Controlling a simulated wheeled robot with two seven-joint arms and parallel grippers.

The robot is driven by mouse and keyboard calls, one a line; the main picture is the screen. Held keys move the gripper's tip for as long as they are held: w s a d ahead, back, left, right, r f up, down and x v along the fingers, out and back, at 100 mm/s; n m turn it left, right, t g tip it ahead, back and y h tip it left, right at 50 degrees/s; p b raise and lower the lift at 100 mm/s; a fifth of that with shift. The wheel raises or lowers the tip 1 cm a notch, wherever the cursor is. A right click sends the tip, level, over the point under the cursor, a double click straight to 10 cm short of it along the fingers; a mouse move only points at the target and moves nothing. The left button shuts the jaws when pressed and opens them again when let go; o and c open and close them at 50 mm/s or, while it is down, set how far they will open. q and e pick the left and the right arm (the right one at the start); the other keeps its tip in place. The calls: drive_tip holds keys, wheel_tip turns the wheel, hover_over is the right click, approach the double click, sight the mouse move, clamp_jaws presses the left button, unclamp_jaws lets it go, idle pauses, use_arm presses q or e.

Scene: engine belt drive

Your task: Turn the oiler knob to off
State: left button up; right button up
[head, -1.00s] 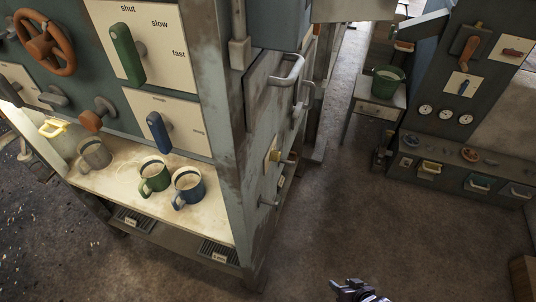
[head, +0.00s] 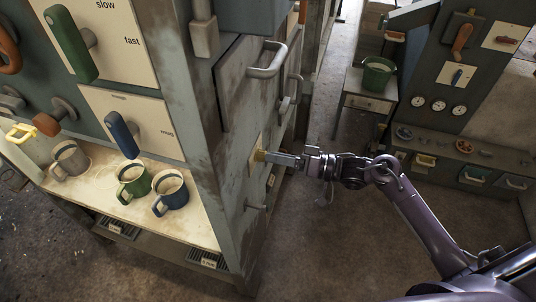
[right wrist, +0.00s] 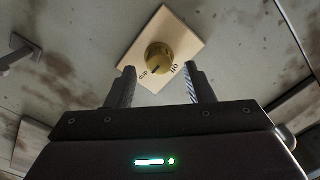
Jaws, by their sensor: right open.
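The oiler knob (right wrist: 159,57) is a round yellow brass knob on a cream, diamond-set plate (right wrist: 176,28) in the right wrist view. The plate reads "drip" at lower left and "off" at lower right. A dark mark on the knob faces down-left, toward "drip". In the head view the knob (head: 260,156) is on the side panel of the grey cabinet, partly hidden by my right gripper (head: 281,158). In the wrist view my right gripper (right wrist: 161,76) is open, its fingertips just short of the knob, one to each side. My left gripper is not in view.
A bar handle (head: 268,61) sticks out of the side panel above the knob, and a small peg (head: 258,208) below it. Green (head: 133,182) and blue (head: 171,193) mugs stand on the cabinet's shelf. Open floor lies right of the cabinet.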

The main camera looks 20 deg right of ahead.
sight(261, 155)
drive_tip(key=shift+x, duration=1.2)
drive_tip(key=c, duration=1)
